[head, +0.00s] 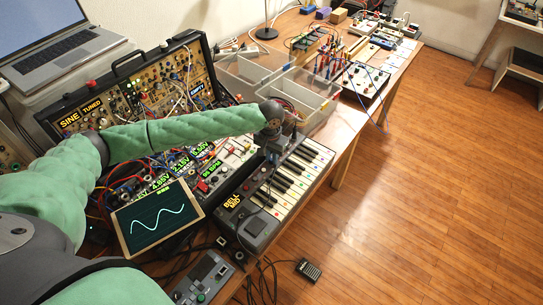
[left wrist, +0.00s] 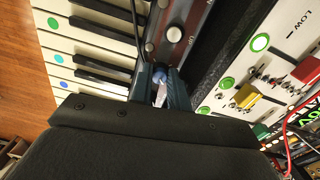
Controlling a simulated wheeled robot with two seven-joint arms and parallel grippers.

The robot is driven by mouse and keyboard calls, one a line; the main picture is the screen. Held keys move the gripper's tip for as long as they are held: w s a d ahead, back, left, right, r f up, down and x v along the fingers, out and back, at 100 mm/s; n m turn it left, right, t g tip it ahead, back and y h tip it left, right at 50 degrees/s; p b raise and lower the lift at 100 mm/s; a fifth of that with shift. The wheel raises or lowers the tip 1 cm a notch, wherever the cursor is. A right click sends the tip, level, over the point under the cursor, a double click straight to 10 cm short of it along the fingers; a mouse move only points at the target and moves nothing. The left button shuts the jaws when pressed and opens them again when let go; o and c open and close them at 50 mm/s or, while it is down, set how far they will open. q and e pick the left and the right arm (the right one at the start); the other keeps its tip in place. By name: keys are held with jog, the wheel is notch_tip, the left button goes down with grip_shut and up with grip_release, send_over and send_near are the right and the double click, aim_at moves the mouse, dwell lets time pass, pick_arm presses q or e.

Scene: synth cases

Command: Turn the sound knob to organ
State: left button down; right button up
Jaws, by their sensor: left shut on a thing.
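The keyboard (head: 306,167) lies on the bench right of centre in the head view, its white and black keys facing right. Its display at the near end reads BELL and MID. My left gripper (head: 272,152) reaches down over the control strip beside the keys. In the left wrist view my left gripper (left wrist: 164,88) is shut on a small pale blue and white knob (left wrist: 160,92), seemingly the sound knob. Its pointer and markings are mostly hidden between the fingers. More small knobs (left wrist: 174,34) sit along the same strip. My right gripper is not in view.
A tablet (head: 157,217) with a sine wave stands left of the keyboard. A modular synth case (head: 135,88) with patch cables is behind my left arm. Clear bins (head: 300,95) stand beyond the gripper. A small pedal (head: 308,269) lies on the open floor.

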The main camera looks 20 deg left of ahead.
pick_arm(q)
jog(key=shift+r, duration=0.1)
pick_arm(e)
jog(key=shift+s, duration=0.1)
pick_arm(q)
jog(key=m+p, duration=0.3)
jog(key=m, duration=0.3)
jog(key=shift+w+r+p, duration=0.1)
jog(key=shift+p, duration=0.3)
jog(key=shift+m, duration=0.4)
jog(key=shift+m+p, duration=0.45)
jog(key=shift+m, duration=0.45)
jog(key=m, duration=0.2)
jog(key=shift+w+m+p, duration=0.1)
jog(key=shift+m+p, duration=0.25)
jog(key=shift+m, duration=0.05)
jog(key=m, duration=0.2)
jog(key=shift+m, duration=0.3)
jog(key=m, duration=0.2)
jog(key=shift+m, duration=0.9)
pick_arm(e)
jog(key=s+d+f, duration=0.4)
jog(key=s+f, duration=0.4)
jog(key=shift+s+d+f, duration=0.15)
pick_arm(q)
jog(key=shift+p, duration=0.3)
